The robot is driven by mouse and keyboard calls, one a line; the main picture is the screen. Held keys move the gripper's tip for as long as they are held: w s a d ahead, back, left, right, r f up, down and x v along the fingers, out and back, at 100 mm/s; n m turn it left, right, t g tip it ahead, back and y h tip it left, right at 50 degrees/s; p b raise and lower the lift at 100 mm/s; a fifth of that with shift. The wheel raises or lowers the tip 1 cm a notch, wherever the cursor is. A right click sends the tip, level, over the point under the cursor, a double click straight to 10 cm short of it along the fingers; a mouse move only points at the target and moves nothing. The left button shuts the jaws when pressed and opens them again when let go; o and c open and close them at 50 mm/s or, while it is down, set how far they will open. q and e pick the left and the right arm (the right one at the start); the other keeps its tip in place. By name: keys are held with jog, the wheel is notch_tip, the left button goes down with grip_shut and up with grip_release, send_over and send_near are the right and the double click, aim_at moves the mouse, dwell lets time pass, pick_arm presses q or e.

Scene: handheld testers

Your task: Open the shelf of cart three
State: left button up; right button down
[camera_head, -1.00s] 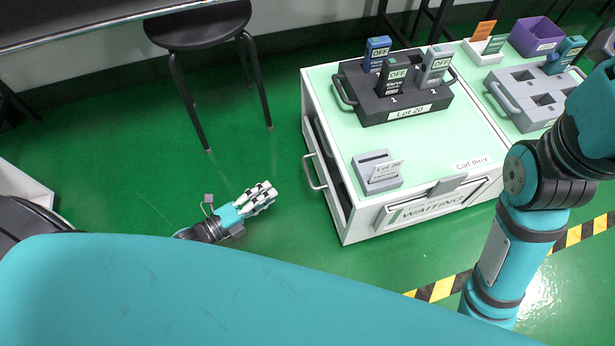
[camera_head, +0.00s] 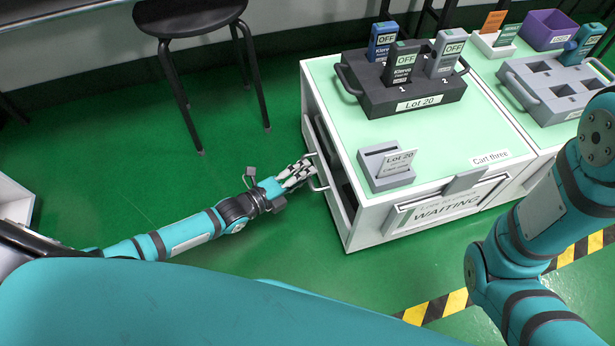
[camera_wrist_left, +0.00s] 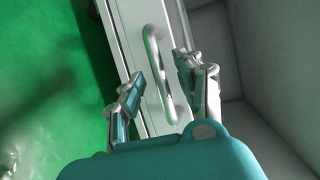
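Cart three (camera_head: 455,128) is a white cart with a pale green top, at the right of the head view. Its left side has a white shelf front (camera_wrist_left: 135,45) with a metal bar handle (camera_wrist_left: 157,62). A dark gap shows along that side. My left gripper (camera_head: 304,170) is at this handle, coming from the left. In the left wrist view the fingers of my left gripper (camera_wrist_left: 162,70) are open, one on each side of the handle, not visibly closed on it. My right arm shows at the right, but its gripper is out of view.
On the cart stand a black Lot 20 rack (camera_head: 400,95) with several testers and a grey card holder (camera_head: 375,170). A WAITING sign (camera_head: 440,208) is on the front. A black stool (camera_head: 190,20) stands behind left. Green floor (camera_head: 120,190) left of the cart is open.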

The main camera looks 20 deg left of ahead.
pick_arm(q)
jog(key=shift+x, duration=0.9)
jog(key=shift+c, duration=0.2)
grip_shut()
